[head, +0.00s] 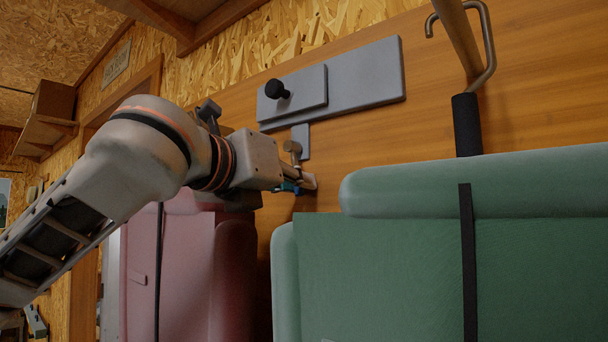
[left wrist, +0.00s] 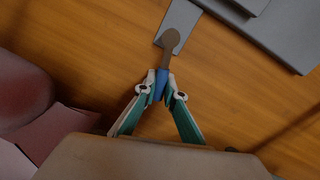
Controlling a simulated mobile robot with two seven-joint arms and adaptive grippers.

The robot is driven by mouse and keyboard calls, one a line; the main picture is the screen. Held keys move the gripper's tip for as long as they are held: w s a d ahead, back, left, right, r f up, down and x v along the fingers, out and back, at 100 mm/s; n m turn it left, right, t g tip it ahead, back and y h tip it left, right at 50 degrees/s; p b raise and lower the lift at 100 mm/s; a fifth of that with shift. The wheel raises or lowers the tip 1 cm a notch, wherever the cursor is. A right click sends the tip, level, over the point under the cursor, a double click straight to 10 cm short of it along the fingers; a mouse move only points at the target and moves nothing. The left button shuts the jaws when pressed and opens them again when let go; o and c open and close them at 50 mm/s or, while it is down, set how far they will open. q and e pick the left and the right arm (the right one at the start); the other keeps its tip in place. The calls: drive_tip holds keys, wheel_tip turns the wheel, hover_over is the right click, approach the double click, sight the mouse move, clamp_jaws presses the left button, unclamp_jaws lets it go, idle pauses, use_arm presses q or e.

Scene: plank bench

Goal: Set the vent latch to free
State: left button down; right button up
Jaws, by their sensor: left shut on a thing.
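The latch lever has a brownish metal arm (left wrist: 171,45) and a blue grip (left wrist: 161,85) in the left wrist view. Its rounded end lies over a small grey plate (left wrist: 177,18). My left gripper (left wrist: 161,82) is shut on the blue grip, with a teal-and-white finger on each side. In the head view, the left gripper (head: 297,185) is at the wooden wall, below the small grey plate (head: 301,142) and the lever's metal end (head: 292,147). The hand partly hides the lever there. Any free marking is not visible. My right gripper is not in view.
Above the lever is a grey wall plate (head: 366,75) with a black knob (head: 277,89). A green padded block (head: 390,260) stands right of the hand and a reddish one (head: 180,265) below the arm. A bent metal hook (head: 488,45) hangs at upper right.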

use_arm(q)
drive_tip(key=shift+w+a+f+m, duration=0.2)
drive_tip(key=shift+w+a+m, duration=0.15)
drive_tip(key=shift+m, duration=0.65)
drive_tip(key=shift+a, duration=0.1)
drive_tip(key=c, duration=2.1)
unclamp_jaws()
drive_tip(key=shift+r, duration=0.1)
drive_tip(key=v, duration=1.2)
drive_tip(key=shift+f, duration=0.25)
